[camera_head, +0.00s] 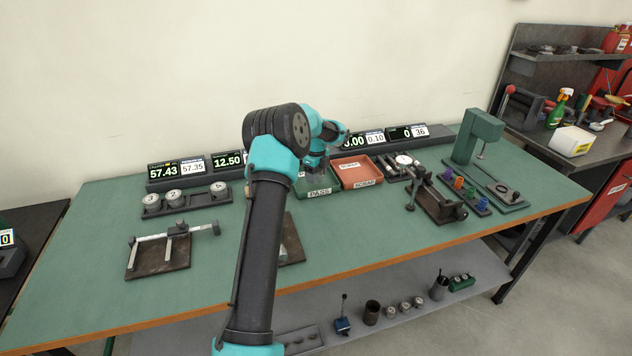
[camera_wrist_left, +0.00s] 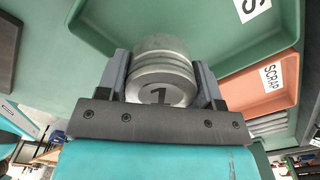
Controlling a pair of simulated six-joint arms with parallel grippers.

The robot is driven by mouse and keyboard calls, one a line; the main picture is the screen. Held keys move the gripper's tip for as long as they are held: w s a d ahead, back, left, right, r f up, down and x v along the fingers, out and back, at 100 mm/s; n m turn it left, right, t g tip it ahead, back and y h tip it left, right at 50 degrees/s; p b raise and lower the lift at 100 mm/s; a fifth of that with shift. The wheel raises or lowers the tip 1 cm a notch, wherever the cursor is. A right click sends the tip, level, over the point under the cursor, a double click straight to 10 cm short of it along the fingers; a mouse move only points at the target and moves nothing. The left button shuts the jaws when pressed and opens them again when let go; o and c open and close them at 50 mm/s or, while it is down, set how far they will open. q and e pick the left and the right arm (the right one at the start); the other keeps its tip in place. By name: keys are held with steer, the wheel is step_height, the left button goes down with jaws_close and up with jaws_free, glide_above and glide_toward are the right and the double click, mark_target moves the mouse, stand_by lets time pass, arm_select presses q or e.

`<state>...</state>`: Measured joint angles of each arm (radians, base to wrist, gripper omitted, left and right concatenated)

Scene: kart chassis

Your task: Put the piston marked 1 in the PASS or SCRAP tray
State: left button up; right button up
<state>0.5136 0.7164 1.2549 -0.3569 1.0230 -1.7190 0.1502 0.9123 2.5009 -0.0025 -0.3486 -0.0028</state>
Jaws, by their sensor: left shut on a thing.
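The piston marked 1 (camera_wrist_left: 160,92) is a grey metal cylinder with grooves, its numbered face toward the wrist camera. My left gripper (camera_wrist_left: 162,78) is shut on it, one finger on each side. In the head view my left gripper (camera_head: 317,168) is over the green PASS tray (camera_head: 319,192), partly hidden by my own arm. The PASS tray (camera_wrist_left: 195,45) fills the wrist view behind the piston; I cannot tell whether they touch. The orange SCRAP tray (camera_head: 357,171) is just right of it and also shows in the wrist view (camera_wrist_left: 272,103). My right gripper is not in view.
A dark rack (camera_head: 187,201) with several pistons stands at the left of the green bench. A caliper-like gauge (camera_head: 174,240) on a plate is in front of it. Displays (camera_head: 163,171) line the back. A fixture (camera_head: 437,202) and a green press (camera_head: 476,150) stand at right.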

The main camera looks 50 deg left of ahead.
mark_target(316, 186)
arm_select(q)
steer(key=shift+w, duration=0.1)
steer(key=shift+w+a+f, duration=0.1)
steer(key=shift+a+f, duration=0.1)
steer(key=shift+f, duration=1.55)
steer(key=shift+f, duration=0.15)
steer(key=o, duration=0.8)
step_height(316, 186, up, 12)
steer(key=shift+r, duration=0.15)
